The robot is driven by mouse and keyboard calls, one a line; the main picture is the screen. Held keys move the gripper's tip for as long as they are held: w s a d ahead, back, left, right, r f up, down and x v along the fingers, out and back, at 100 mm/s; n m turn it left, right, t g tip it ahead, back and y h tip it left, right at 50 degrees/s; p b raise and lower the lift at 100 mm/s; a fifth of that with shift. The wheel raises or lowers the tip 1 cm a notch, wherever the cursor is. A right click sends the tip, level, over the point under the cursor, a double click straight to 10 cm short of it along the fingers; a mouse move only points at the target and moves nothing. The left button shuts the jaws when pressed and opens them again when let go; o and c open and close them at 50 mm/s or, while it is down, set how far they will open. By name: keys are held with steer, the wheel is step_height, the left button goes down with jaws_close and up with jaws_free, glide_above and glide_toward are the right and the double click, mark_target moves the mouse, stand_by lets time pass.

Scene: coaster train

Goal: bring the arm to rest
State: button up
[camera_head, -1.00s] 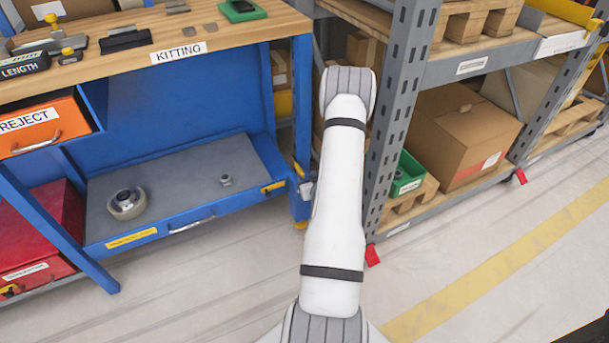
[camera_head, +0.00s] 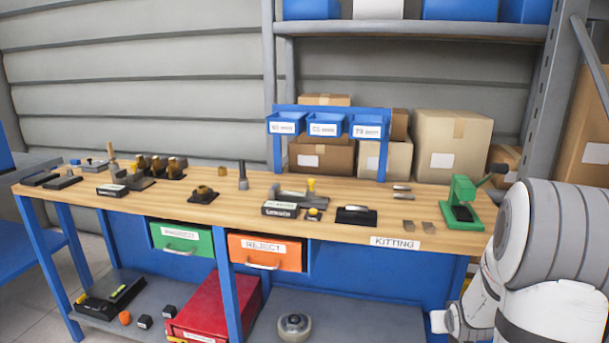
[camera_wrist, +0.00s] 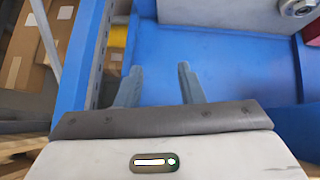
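My gripper (camera_wrist: 160,76) shows in the wrist view with its two grey fingers spread apart and nothing between them. Behind the fingers is a blue panel of the bench. In the camera_head view my white and grey arm (camera_head: 560,250) fills the lower right corner, beside the right end of the workbench (camera_head: 300,218). The fingers cannot be made out in that view.
The wooden bench top carries small parts, a green press (camera_head: 463,207) and a blue bin rack (camera_head: 330,110). Below are a green drawer (camera_head: 182,239), an orange reject drawer (camera_head: 265,252) and a red box (camera_head: 213,305). Cardboard boxes (camera_wrist: 22,62) stand on a shelf left of the fingers.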

steer(key=s+a+r+g+p, duration=0.1)
steer(key=s+a+r+p, duration=0.25)
steer(key=r, duration=0.25)
steer(key=s+a+r+g+y+p, duration=0.1)
steer(key=s+a+r+p, duration=0.1)
steer(key=a+r, duration=0.3)
steer(key=s+a+r+p, duration=0.2)
steer(key=s+a+r, duration=0.1)
steer(key=r, duration=0.4)
steer(key=s+a+r+g+y+p, duration=0.1)
steer(key=s+a+r+p, duration=0.2)
steer(key=s+a+r, duration=0.2)
steer(key=s+a+r+n+g+y+p, duration=0.1)
steer(key=s+a+r+g+p, duration=0.1)
steer(key=s+a+r+p, duration=0.2)
steer(key=s+a+r, duration=0.1)
steer(key=s+r, duration=0.2)
steer(key=s, duration=0.2)
steer(key=shift+s+n, duration=0.3)
steer(key=shift+a+r, duration=0.1)
